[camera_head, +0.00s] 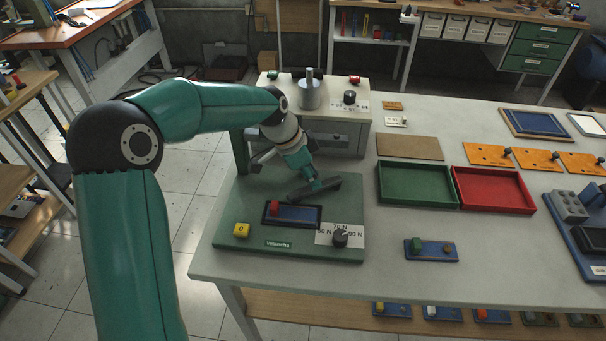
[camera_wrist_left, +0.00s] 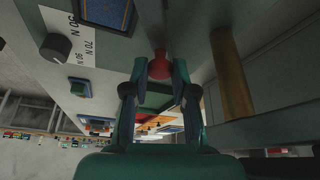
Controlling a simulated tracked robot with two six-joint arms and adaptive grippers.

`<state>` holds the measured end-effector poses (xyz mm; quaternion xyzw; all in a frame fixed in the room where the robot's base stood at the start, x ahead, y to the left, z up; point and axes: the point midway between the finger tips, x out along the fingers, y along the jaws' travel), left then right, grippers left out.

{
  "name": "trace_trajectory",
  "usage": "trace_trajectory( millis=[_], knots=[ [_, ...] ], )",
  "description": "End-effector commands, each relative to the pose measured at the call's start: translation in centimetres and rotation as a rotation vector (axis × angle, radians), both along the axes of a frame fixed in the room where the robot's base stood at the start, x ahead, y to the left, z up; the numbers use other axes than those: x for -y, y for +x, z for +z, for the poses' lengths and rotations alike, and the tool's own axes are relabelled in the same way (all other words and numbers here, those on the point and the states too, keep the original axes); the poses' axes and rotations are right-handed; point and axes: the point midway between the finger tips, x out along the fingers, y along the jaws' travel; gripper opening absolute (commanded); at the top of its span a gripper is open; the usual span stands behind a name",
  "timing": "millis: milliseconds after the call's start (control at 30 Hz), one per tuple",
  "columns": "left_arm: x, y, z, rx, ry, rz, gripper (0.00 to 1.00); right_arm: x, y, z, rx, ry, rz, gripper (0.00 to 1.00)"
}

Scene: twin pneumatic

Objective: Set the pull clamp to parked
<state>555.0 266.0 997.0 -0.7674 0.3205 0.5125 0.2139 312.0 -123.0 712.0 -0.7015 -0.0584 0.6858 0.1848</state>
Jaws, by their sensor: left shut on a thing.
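My left gripper (camera_head: 318,188) is above the station, just behind the recess. In the left wrist view my left gripper (camera_wrist_left: 160,75) is shut on a red grip (camera_wrist_left: 160,64) at the end of a grey bar, which looks like the pull clamp's handle. The clamp body is mostly hidden by my arm. My right gripper is in neither view.
A grey box with a metal cylinder (camera_head: 311,92) stands behind the station. A green tray (camera_head: 383,198) and a red tray (camera_head: 528,205) lie to the right. A brass post (camera_wrist_left: 232,75) shows beside the gripper.

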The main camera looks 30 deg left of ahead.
Motion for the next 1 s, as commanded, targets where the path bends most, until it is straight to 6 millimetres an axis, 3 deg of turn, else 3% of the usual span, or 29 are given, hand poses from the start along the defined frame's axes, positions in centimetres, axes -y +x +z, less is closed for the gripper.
trace_trajectory(
  millis=[267,300,400,767,1000],
  knots=[
    [0.1,-0.1,-0.2,-0.010,0.001,-0.010,0.00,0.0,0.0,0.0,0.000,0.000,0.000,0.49],
    [0.2,-0.1,-0.2,-0.011,0.002,-0.010,0.33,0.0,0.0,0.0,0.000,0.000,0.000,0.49],
    [0.2,0.0,-0.2,-0.009,0.001,-0.010,0.49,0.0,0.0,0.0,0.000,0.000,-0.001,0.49],
    [0.2,0.1,0.1,-0.004,0.001,-0.008,0.51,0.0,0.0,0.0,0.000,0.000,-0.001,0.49],
    [-0.6,-0.6,2.6,0.000,0.003,-0.007,0.51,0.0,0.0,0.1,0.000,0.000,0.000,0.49]
  ],
)
